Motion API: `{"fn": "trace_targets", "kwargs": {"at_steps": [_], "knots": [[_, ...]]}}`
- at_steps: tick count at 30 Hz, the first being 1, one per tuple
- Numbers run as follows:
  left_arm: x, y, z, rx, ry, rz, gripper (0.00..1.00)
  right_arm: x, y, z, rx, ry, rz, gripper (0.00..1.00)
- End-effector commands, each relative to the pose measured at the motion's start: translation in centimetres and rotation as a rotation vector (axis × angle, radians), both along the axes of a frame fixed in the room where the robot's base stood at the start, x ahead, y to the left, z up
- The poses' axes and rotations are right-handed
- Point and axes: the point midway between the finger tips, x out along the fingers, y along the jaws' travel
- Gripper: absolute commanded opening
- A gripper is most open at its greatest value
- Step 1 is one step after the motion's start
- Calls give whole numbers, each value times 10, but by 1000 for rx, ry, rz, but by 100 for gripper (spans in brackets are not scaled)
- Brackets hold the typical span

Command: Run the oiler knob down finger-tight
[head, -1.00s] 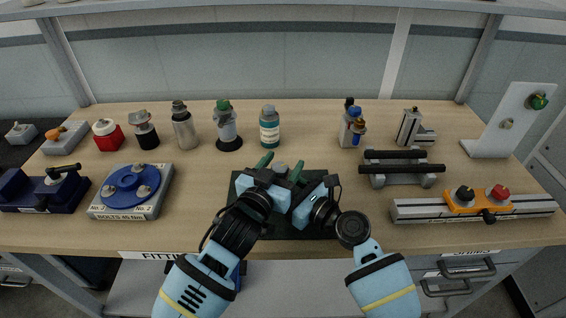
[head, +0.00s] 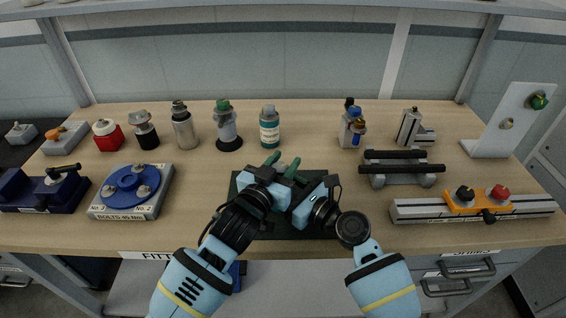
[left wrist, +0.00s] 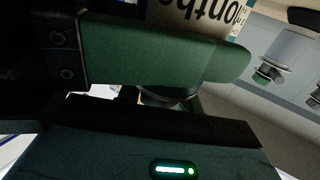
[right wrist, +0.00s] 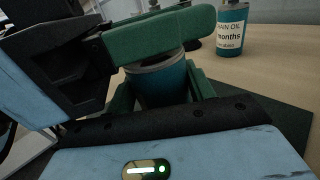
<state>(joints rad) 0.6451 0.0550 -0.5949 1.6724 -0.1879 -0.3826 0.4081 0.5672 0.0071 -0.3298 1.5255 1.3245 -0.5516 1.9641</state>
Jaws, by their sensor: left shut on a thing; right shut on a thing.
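The oiler (right wrist: 165,84) shows in the right wrist view as a teal round body with a grey rim. My right gripper (right wrist: 160,98) is shut around this body, one green finger on each side. My left gripper (head: 281,167) is over the dark green mat (head: 243,228), its fingers crossing above the oiler; in the right wrist view it comes in from the left and covers the oiler's top. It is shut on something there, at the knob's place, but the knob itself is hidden.
A teal chain oil bottle (head: 269,128) stands behind the mat. A blue bolt plate (head: 131,187) is to the left. A grey stand with black bars (head: 400,170) and a rail with an orange block (head: 475,203) are to the right. Bare wood surrounds the mat.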

Motion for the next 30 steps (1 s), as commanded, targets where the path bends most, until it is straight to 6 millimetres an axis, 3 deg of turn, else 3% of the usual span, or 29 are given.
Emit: {"fn": "trace_targets", "kwargs": {"at_steps": [9, 20, 21, 25, 30], "knots": [[-1, -1, 0, 3, -3, -112, 13, 0, 0, 0, 0, 0, 1, 3], [-2, -2, 0, 0, 0, -122, 13, 0, 0, 0, 0, 0, 0, 3], [-2, -2, 0, 0, 0, -122, 39, 0, 0, 0, 0, 0, 0, 3], [-2, -2, 0, 0, 0, -121, 56, 0, 0, 0, 0, 0, 0, 3], [-1, -2, 0, 0, 0, -121, 57, 0, 0, 0, 0, 0, 0, 3]]}}
